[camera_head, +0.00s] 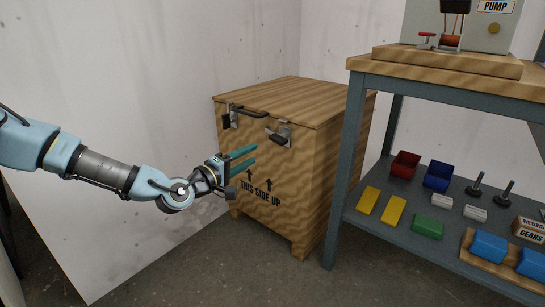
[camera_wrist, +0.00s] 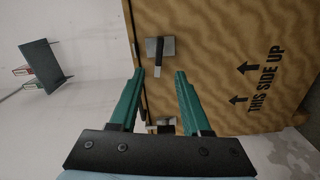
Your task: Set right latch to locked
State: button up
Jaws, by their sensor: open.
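The wooden crate (camera_head: 285,180) stands on the floor against the wall, with its lid down. Its right latch (camera_head: 280,136) is a grey plate with a dark lever, high on the front face near the right corner. In the wrist view the right latch (camera_wrist: 167,47) is beyond the fingertips, its dark lever lying across the plate. My gripper (camera_head: 255,154) is open and empty, in front of the crate's front and below and left of the right latch. In the wrist view my gripper's (camera_wrist: 159,73) two green fingers are spread, with no contact with the latch seen.
The left latch (camera_head: 229,120) is on the same face, with a dark bar (camera_head: 250,111) beside it; it is partly hidden in the wrist view. A workbench (camera_head: 350,150) with bins and parts stands close on the right. The floor before the crate is clear.

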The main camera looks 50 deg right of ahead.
aim_at(275, 141)
jog(key=d+b, duration=0.2)
jog(key=d, duration=0.8)
jog(key=shift+d, duration=0.4)
grip_shut()
